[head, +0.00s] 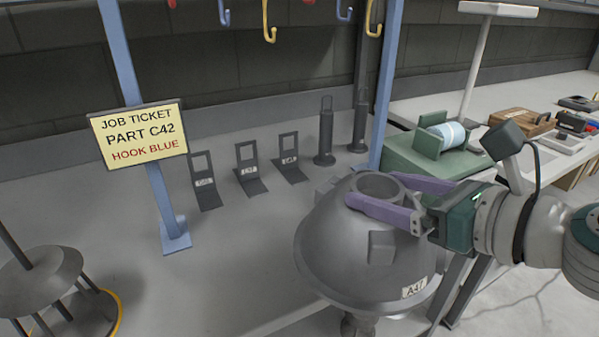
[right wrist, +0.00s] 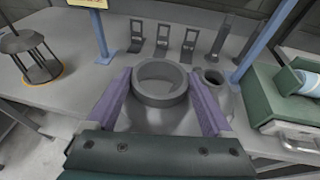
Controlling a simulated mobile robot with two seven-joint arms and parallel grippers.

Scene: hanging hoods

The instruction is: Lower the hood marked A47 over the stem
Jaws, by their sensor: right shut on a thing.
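The grey domed hood marked A47 (head: 330,245) is at the lower right of the head view, with its label on the front rim. My right gripper (head: 378,190) has its purple fingers shut on the round collar at the hood's top. The collar (right wrist: 160,97) shows between the fingers in the right wrist view. A dark rounded piece (head: 357,326) shows just below the hood's rim; I cannot tell whether it is the stem or whether it touches the hood. My left gripper is out of view.
A blue post (head: 160,200) carries a job ticket sign (head: 138,133) reading "PART C42, HOOK BLUE". Several labelled brackets (head: 249,170) and two dark uprights (head: 325,135) stand behind. A stool-like stand (head: 40,275) is at left, a green holder (head: 425,150) at right. Hooks hang above.

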